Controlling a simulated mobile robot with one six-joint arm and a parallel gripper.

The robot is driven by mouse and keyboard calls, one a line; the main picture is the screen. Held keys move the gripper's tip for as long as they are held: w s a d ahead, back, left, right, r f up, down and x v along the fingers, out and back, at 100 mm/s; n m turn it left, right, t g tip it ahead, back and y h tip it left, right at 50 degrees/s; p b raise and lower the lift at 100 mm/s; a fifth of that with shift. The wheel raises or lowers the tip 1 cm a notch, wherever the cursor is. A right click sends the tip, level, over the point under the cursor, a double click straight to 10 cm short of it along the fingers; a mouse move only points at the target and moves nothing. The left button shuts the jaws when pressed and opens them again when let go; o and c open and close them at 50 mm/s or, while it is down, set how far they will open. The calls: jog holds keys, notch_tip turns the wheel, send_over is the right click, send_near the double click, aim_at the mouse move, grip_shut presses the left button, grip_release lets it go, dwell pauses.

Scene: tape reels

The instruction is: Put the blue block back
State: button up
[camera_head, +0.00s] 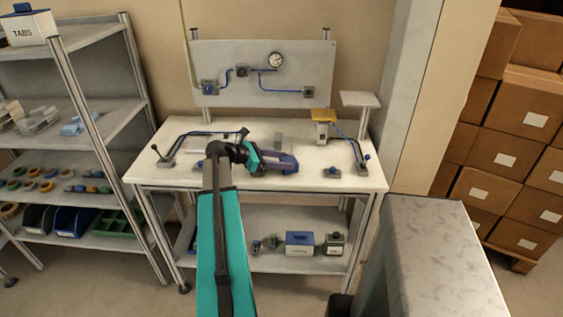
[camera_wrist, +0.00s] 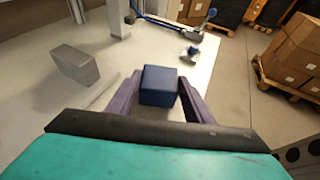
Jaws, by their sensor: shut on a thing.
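The blue block (camera_wrist: 158,86) is between the two purple fingers of my gripper (camera_wrist: 160,92) in the wrist view. My gripper is shut on it above the white workbench. In the head view my gripper (camera_head: 290,163) reaches over the middle of the bench, and the blue block is hard to make out there. I cannot tell from these frames whether the block touches the bench top.
A grey block (camera_wrist: 75,65) stands on the bench left of my gripper. A small knob fitting (camera_wrist: 191,54) sits ahead to the right. A shelf rack (camera_head: 85,35) stands left.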

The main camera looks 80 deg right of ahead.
jog(key=shift+f, duration=0.1)
jog(key=o, duration=1.3)
jog(key=b+v, duration=0.2)
jog(key=v, duration=1)
